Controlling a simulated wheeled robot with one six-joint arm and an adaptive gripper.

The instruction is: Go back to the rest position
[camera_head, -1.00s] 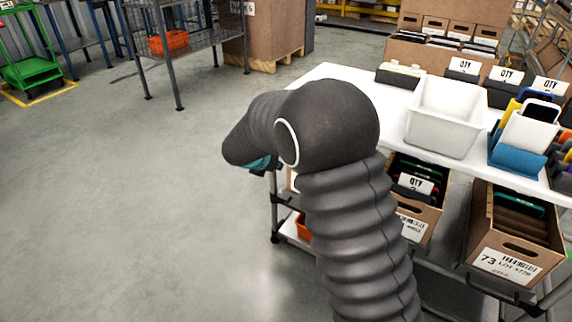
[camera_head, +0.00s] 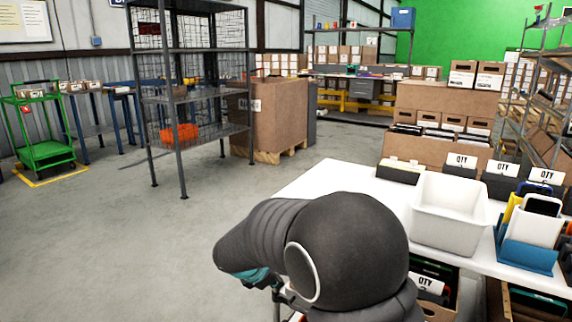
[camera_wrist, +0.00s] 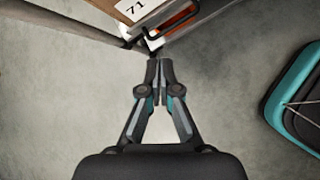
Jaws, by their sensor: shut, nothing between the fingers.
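My gripper (camera_wrist: 160,65) is shut and empty in the wrist view, with its two fingertips together above the grey floor. In the head view my arm, in a dark ribbed cover, is folded in front of the white table (camera_head: 327,176).
A white bin (camera_head: 450,213) and a phone in a blue and white holder (camera_head: 530,242) stand on the table. Open floor (camera_head: 120,240) lies to the left. A wire shelf (camera_head: 190,90) stands farther back.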

